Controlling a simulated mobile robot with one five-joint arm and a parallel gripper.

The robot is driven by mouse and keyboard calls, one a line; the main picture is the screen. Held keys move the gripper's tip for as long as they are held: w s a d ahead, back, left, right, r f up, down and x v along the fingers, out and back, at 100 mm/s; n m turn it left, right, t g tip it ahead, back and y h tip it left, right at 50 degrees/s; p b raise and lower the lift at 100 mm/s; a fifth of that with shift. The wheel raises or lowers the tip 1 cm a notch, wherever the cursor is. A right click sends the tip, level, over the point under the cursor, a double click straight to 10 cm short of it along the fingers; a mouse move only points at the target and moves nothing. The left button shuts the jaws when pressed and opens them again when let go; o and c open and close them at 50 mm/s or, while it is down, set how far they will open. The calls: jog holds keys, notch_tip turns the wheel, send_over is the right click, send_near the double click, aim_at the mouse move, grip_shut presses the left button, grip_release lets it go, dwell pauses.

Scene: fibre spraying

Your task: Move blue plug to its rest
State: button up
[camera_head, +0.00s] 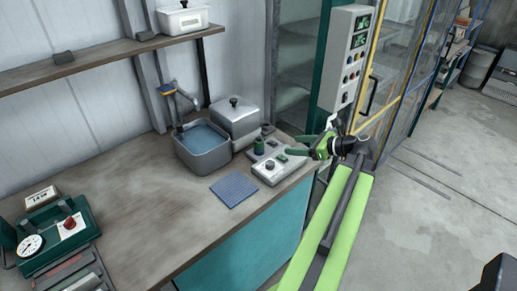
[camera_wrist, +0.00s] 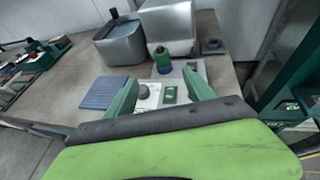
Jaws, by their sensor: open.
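I cannot make out a blue plug with certainty in either view. A green bottle-like part with a dark top (camera_wrist: 162,62) stands at the back of the light control plate (camera_wrist: 149,101) in the wrist view. A small dark block with a raised middle (camera_wrist: 213,46) lies to its right and could be a rest, but I cannot tell. My gripper (camera_head: 296,145) is open and empty over the plate; its green fingers (camera_wrist: 160,78) are spread apart.
A water-filled grey basin (camera_head: 203,148) and a lidded metal box (camera_head: 236,121) stand behind the plate. A blue mat (camera_head: 235,189) lies at the bench's front. A grey control panel (camera_head: 347,55) hangs near my arm. The bench middle (camera_head: 150,190) is clear.

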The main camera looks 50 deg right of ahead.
jog(key=b, duration=0.5)
send_near(259, 140)
jog(key=w+f, duration=0.2)
jog(key=w, duration=0.1)
jog(key=w+f, duration=0.1)
jog(key=f, duration=0.1)
jog(key=shift+w+a, duration=0.2)
jog(key=shift+a, duration=0.1)
jog(key=x, duration=0.3)
jog(key=b+x, duration=0.1)
jog(key=x, duration=0.1)
jog(key=shift+w+d+r, duration=0.15)
jog(key=shift+w+d, duration=0.05)
jog(key=shift+w, duration=0.25)
jog(key=shift+r, duration=0.1)
grip_shut()
